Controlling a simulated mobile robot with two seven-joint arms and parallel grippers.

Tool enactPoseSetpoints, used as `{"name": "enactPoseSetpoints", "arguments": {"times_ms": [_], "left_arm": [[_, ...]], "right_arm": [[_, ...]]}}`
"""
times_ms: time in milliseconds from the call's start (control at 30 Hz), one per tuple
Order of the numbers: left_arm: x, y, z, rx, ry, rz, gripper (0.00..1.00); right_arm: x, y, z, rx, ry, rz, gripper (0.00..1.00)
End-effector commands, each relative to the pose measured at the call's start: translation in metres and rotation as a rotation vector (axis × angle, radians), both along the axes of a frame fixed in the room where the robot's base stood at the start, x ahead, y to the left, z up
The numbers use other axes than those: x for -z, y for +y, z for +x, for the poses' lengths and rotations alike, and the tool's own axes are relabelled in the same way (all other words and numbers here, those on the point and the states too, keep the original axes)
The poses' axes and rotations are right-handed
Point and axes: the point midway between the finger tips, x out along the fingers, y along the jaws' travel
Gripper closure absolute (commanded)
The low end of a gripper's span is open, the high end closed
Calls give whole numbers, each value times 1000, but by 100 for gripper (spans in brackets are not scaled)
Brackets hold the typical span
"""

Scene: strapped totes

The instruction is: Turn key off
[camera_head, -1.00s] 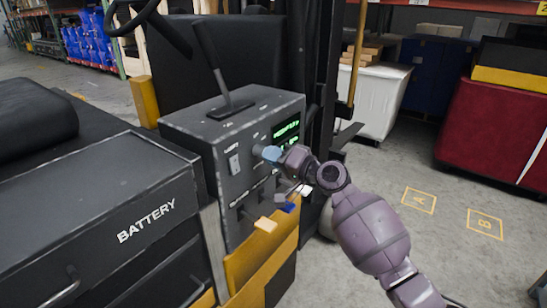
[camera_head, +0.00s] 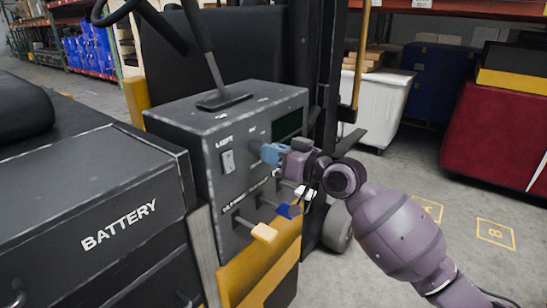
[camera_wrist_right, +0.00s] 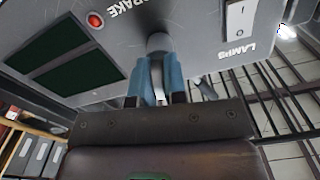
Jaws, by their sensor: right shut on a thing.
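The grey control box (camera_head: 205,130) of the forklift shows its front panel in the head view. My right gripper (camera_head: 268,152) reaches in from the right with its blue fingers at the round key switch (camera_head: 253,147). In the right wrist view the gripper (camera_wrist_right: 156,80) is shut on the key at the grey key switch (camera_wrist_right: 158,42), below the BRAKE lettering. The key is mostly hidden between the fingers. The display (camera_head: 287,123) on the panel is dark, and in the wrist view two dark screens (camera_wrist_right: 72,72) show. My left gripper is out of view.
A LAMPS switch (camera_head: 228,161) sits left of the key. Levers with an orange knob (camera_head: 264,232) and a blue knob (camera_head: 289,211) stick out below my gripper. A tall lever (camera_head: 203,50) rises from the box top. Open floor (camera_head: 400,180) lies to the right.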

Motion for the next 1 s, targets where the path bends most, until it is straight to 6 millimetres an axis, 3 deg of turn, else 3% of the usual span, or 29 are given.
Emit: {"name": "enactPoseSetpoints", "arguments": {"times_ms": [400, 967, 1000], "left_arm": [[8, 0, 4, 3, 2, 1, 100], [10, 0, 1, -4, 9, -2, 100], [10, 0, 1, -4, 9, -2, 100]], "right_arm": [[2, 0, 0, -1, -154, -117, 100], [1, 0, 0, 0, -178, -132, 100], [1, 0, 0, 0, -178, -132, 83]]}}
